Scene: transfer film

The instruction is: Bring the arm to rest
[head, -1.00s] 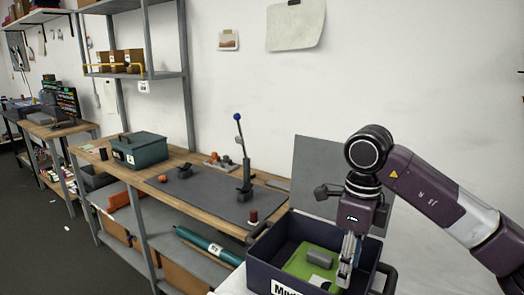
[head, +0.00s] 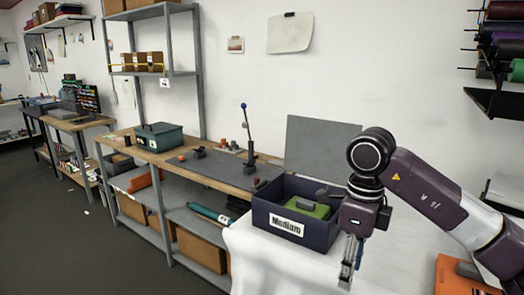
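My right arm comes in from the right, and its gripper (head: 347,277) points down in front of the right part of a dark blue bin (head: 262,214). The fingers look close together, with nothing clearly seen between them; whether they are shut is too small to tell. The bin carries a "Medium" label and holds a green item (head: 318,211) with a grey block (head: 305,204) by it. The bin stands on a white-covered surface (head: 262,262). My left gripper does not show.
A wooden workbench (head: 232,184) along the wall holds a green box (head: 160,137) and a lever tool with a blue knob (head: 250,140). A grey panel (head: 322,146) stands behind the bin. Rolls hang on a rack (head: 503,48) at upper right.

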